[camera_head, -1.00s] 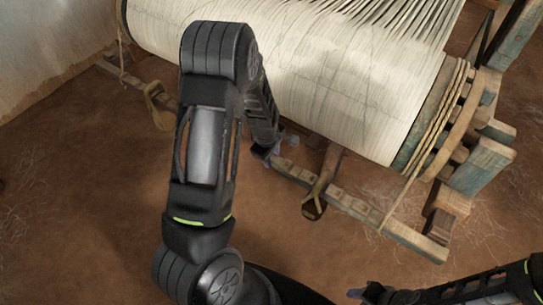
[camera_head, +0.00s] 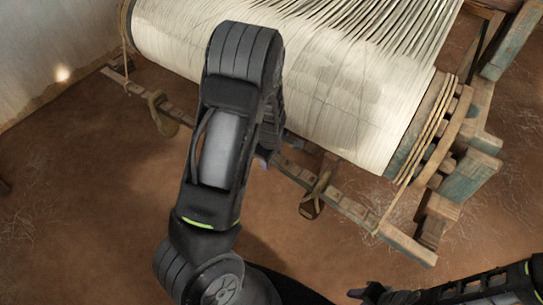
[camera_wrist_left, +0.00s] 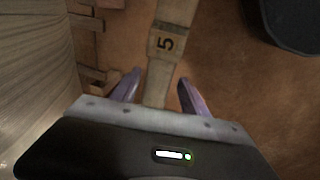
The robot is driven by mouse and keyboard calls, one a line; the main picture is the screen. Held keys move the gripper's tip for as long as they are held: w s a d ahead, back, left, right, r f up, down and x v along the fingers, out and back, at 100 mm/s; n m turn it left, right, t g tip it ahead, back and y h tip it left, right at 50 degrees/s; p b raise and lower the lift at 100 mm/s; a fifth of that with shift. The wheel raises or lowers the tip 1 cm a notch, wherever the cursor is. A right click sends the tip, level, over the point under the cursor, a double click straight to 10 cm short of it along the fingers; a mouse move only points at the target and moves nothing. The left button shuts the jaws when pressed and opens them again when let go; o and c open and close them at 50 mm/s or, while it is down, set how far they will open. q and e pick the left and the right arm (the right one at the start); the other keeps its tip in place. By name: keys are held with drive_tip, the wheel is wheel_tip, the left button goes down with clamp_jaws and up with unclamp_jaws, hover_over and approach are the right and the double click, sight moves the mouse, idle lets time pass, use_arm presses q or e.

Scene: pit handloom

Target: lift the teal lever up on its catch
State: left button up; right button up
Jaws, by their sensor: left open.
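My left gripper (camera_wrist_left: 158,92) is open, with its two purple fingers apart in the left wrist view. A wooden bar (camera_wrist_left: 178,15) marked "5" runs between and beyond the fingers; I cannot tell whether they touch it. In the head view only a purple bit of the left gripper (camera_head: 263,161) shows beside the low slatted bar (camera_head: 340,202); my forearm hides the rest. No part clearly reads as the teal lever; worn teal paint shows on the low bar's right end and the loom's right-hand blocks (camera_head: 468,178). My right gripper (camera_head: 362,293) is low at right, its jaws unclear.
The loom's roller with pale warp threads (camera_head: 330,85) lies just behind the low bar. Rope loops and a hanging wooden piece (camera_head: 313,200) are at the bar. A pale wall (camera_head: 50,50) stands at the left. The brown earth floor in front is clear.

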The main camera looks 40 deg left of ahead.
use_arm(q)
drive_tip(key=a+p+v, duration=0.1)
drive_tip(key=v, duration=0.6)
drive_tip(key=shift+d+r, duration=0.45)
drive_tip(key=shift+d, duration=0.1)
drive_tip(key=shift+s, duration=0.1)
